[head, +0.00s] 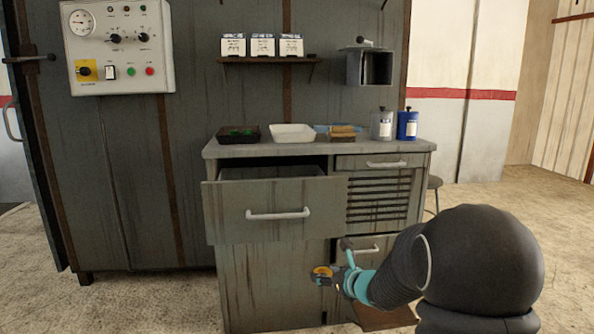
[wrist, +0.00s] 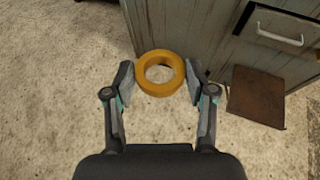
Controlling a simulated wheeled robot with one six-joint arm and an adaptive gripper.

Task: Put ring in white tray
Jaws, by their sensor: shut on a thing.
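An orange-yellow ring (wrist: 140,80) is between the two fingertips of my gripper (wrist: 160,79) in the wrist view, which are shut on it from both sides. In the head view the ring (head: 322,272) shows small at the tip of my gripper (head: 330,276), in front of the cabinet's lower door and well below the worktop. The white tray (head: 292,138) stands on the worktop at the back, between a dark tray and some brown items. From this low angle I see nothing inside it.
The cabinet's large upper drawer (head: 260,214) is pulled out, below the trays. A lower right drawer (wrist: 285,30) is also partly out. A brown plate (wrist: 257,96) is low beside the cabinet.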

